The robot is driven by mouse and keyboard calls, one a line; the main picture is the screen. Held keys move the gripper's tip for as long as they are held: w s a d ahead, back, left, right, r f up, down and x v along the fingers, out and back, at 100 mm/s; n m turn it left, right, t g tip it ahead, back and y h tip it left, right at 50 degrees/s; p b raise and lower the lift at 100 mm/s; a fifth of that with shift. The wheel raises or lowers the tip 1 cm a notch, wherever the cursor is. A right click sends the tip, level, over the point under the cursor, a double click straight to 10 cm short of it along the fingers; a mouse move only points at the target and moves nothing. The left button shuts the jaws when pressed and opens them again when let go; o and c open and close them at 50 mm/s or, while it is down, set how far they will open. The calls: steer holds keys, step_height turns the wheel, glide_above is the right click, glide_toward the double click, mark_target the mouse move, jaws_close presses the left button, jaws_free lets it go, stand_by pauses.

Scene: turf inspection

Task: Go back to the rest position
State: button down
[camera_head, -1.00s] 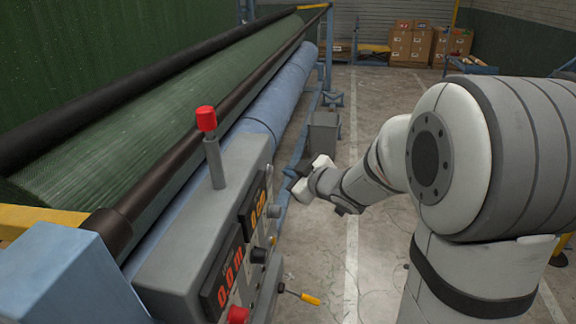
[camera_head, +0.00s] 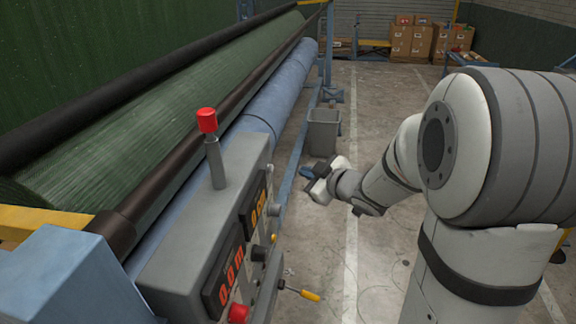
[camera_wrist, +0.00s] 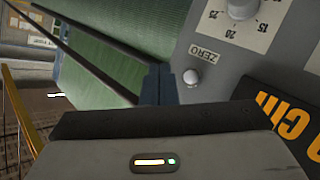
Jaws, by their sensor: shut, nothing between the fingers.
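My gripper (camera_head: 312,182) is in the head view, to the right of the grey control box (camera_head: 190,235) and apart from it. It is shut with nothing in it. In the wrist view the gripper's dark body fills the lower part. Behind it the panel of the control box (camera_wrist: 230,60) shows a knob, a small ZERO button (camera_wrist: 190,77) and part of an orange display (camera_wrist: 290,120).
The turf machine with its green turf (camera_head: 130,135) and blue roller (camera_head: 285,90) stands on the left. A grey bin (camera_head: 323,132) stands on the floor just beyond my gripper. Cardboard boxes (camera_head: 420,42) are at the back. The floor around the white line is mostly clear.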

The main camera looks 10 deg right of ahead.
steer(key=s+d+r+m+g+h, duration=0.3)
steer(key=s+d+r+m+h, duration=0.1)
steer(key=s+d+m+h, duration=0.6)
steer(key=s+a+f+g+y, duration=0.1)
steer(key=s+a+f+g, duration=0.1)
steer(key=s+a, duration=0.3)
steer(key=s+a+f+g+y, duration=0.2)
steer(key=s+a+f+g, duration=0.1)
steer(key=s, duration=0.9)
steer(key=shift+s+a+m+g, duration=0.15)
steer(key=shift+a+m+g, duration=0.15)
steer(key=shift+a+g, duration=0.45)
steer(key=shift+a+r, duration=0.1)
